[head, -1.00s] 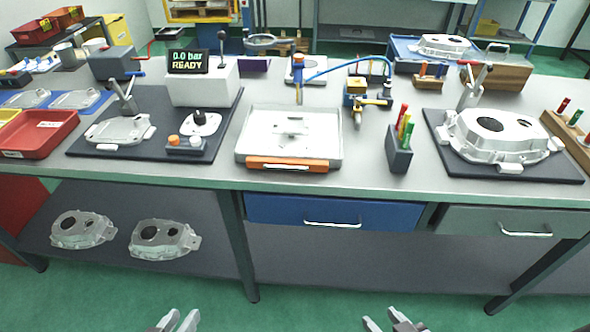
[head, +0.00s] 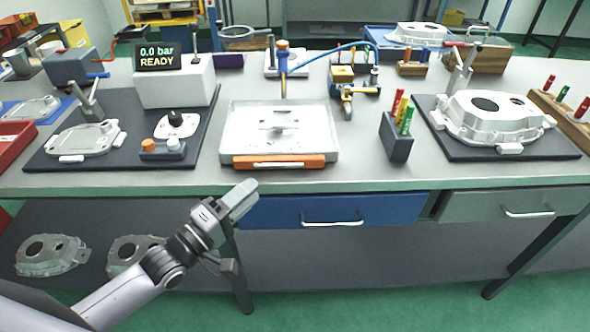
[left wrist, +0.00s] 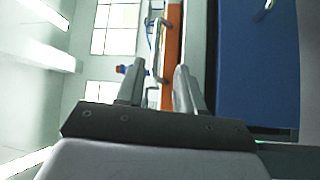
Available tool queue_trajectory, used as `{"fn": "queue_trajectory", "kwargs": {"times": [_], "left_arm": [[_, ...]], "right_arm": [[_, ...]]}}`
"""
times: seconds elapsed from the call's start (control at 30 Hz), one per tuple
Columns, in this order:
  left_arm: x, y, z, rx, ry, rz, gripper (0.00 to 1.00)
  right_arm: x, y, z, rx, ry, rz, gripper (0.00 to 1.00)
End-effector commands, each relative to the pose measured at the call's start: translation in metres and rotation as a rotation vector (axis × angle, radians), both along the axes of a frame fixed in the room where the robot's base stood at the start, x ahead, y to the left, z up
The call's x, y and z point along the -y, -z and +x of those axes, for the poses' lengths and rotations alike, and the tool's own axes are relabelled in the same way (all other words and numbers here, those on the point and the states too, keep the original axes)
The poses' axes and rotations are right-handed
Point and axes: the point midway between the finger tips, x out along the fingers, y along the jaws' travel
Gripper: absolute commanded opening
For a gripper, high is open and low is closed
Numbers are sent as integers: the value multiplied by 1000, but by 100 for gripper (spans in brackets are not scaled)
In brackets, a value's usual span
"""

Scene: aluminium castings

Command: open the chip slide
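The chip slide appears to be the orange front bar (head: 300,160) with a pale handle, at the front of a shallow white tray (head: 233,130) on the bench. The bar sits against the tray's front edge. In the left wrist view the orange bar (left wrist: 174,45) stands upright beyond the fingers. My left gripper (head: 246,192) is in front of the bench edge, below and left of the bar, apart from it. In the left wrist view its two fingers (left wrist: 159,70) are spread with nothing between them. My right gripper is out of view.
A blue drawer (head: 335,209) with a handle is under the bench, right of my left gripper. A dark holder (head: 396,146) with coloured gauges stands right of the tray. A fixture with knobs (head: 163,150) stands left. A casting (head: 490,125) sits at right.

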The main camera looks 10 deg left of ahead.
Motion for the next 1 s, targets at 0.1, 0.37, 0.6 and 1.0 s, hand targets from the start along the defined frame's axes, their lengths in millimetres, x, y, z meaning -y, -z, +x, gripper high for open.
{"fn": "queue_trajectory", "kwargs": {"times": [0.1,0.37,0.6,1.0], "left_arm": [[-1,-4,3,-2,14,-43,37],[7,-9,19,-3,16,-60,37],[23,-14,47,-3,17,-58,37],[33,-15,66,-6,16,-55,37]], "right_arm": [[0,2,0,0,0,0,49],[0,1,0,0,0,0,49],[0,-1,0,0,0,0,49],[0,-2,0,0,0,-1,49]]}}
